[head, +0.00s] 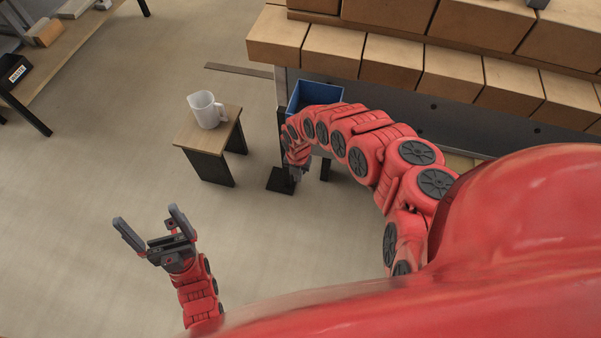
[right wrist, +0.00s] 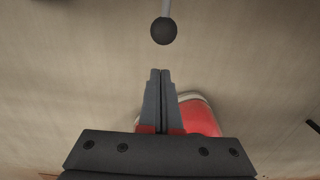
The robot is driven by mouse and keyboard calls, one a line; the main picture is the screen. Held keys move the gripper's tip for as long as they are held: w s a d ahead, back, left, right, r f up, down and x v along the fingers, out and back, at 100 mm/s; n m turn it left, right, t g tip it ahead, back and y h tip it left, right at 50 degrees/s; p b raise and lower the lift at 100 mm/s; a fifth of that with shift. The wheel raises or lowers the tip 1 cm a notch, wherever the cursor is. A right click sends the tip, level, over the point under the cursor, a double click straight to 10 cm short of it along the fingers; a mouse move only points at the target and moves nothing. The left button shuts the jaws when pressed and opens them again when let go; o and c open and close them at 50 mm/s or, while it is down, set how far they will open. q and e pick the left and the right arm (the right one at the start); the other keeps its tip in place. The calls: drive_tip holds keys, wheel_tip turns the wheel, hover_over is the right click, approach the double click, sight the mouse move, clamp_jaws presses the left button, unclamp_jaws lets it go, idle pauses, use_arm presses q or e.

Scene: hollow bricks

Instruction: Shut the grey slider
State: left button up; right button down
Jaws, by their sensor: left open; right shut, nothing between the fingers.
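A black ball knob (right wrist: 164,31) on a thin grey rod shows at the top of the right wrist view, ahead of my right gripper (right wrist: 160,72) and apart from its fingertips. I cannot tell whether the knob belongs to the grey slider. My right gripper is shut with nothing between its fingers. In the head view its arm reaches toward the left end of the grey panel (head: 462,118) below the bricks, and the arm hides part of that area. No slider can be made out clearly. My left gripper (head: 146,215) is open and empty above the floor at lower left.
Large tan bricks (head: 391,62) line the structure at upper right. A blue bin (head: 297,98) sits beside my right arm. A white jug (head: 207,109) stands on a small table (head: 201,140). A bench (head: 75,42) is at upper left.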

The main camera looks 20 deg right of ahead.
idle(0.4)
wheel_tip(320, 180, down, 5)
drive_tip(key=b, duration=0.4)
drive_tip(key=shift+r, duration=0.2)
